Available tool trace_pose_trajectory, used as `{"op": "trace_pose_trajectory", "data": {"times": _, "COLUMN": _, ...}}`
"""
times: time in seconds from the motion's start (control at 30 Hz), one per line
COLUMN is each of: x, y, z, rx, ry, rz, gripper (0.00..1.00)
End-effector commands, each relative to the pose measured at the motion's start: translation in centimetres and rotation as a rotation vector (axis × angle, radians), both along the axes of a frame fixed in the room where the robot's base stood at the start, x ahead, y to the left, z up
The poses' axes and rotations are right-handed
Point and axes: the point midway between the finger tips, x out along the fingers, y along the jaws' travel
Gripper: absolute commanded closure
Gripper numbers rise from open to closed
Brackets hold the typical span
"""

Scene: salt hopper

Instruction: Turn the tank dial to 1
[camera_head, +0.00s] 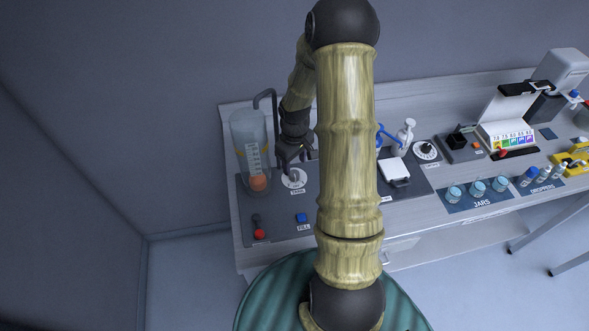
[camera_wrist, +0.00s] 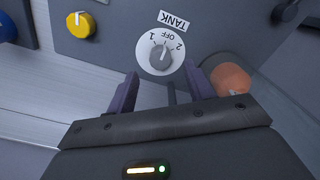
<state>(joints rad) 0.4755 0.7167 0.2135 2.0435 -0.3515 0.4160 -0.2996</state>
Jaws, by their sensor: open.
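The tank dial (camera_wrist: 159,57) is a grey knob on a round white plate marked 1, OFF and 2, with a TANK label beside it. Its pale pointer line appears to face OFF. In the head view the dial plate (camera_head: 294,179) sits on the dark panel at the right of the clear tank (camera_head: 250,150). My gripper (camera_wrist: 161,71) is open and empty. Its two fingertips are just short of the dial, one at each side in the wrist view, and I see no contact. In the head view my gripper (camera_head: 291,158) hangs just above the dial, its fingertips partly unclear.
An orange ball (camera_head: 258,183) lies in the tank, close beside my gripper. A red-knobbed lever (camera_head: 259,234) and a blue FILL button (camera_head: 301,217) are nearer the front. A yellow knob (camera_wrist: 80,25) shows in the wrist view. Jars (camera_head: 477,187) stand at the right.

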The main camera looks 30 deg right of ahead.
Motion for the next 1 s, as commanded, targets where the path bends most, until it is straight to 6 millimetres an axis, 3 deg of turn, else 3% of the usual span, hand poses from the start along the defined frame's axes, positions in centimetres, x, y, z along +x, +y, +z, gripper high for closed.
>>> {"op": "trace_pose_trajectory", "data": {"times": 0.3, "x": 0.0, "y": 0.1, "z": -4.2, "rx": 0.001, "ry": 0.001, "rz": 0.002, "gripper": 0.48}}
{"op": "trace_pose_trajectory", "data": {"times": 0.67, "x": 0.0, "y": 0.0, "z": -4.8, "rx": 0.000, "ry": 0.000, "rz": 0.001, "gripper": 0.48}}
{"op": "trace_pose_trajectory", "data": {"times": 0.9, "x": 0.0, "y": 0.0, "z": -4.8, "rx": 0.000, "ry": 0.000, "rz": 0.001, "gripper": 0.91}}
{"op": "trace_pose_trajectory", "data": {"times": 1.0, "x": 0.0, "y": 0.0, "z": -4.8, "rx": 0.000, "ry": 0.000, "rz": 0.001, "gripper": 0.93}}
